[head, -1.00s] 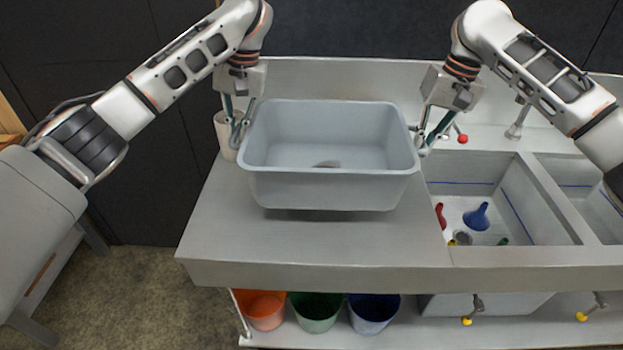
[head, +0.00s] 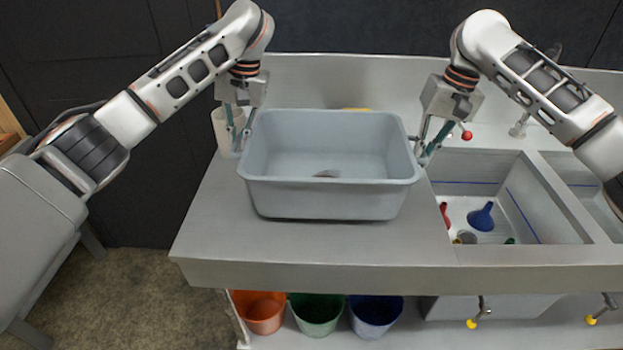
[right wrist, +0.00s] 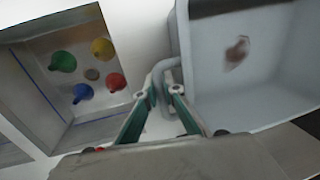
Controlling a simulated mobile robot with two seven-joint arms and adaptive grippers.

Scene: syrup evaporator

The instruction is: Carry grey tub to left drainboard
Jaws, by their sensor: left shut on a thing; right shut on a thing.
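The grey tub (head: 328,197) is over the left drainboard (head: 220,235) in the head view, level, with its base at or very close to the surface. A small brown patch shows on its floor, also in the right wrist view (right wrist: 237,54). My left gripper (head: 241,143) is shut on the tub's left rim. The tub's far underside is hidden.
A sink basin (head: 527,200) to the right holds a blue funnel (head: 481,217), a red one (head: 445,214) and other small items. A pale cylinder (head: 222,130) stands behind my left gripper. Orange (head: 262,312), green (head: 317,312) and blue (head: 375,314) buckets stand below. The front drainboard strip is clear.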

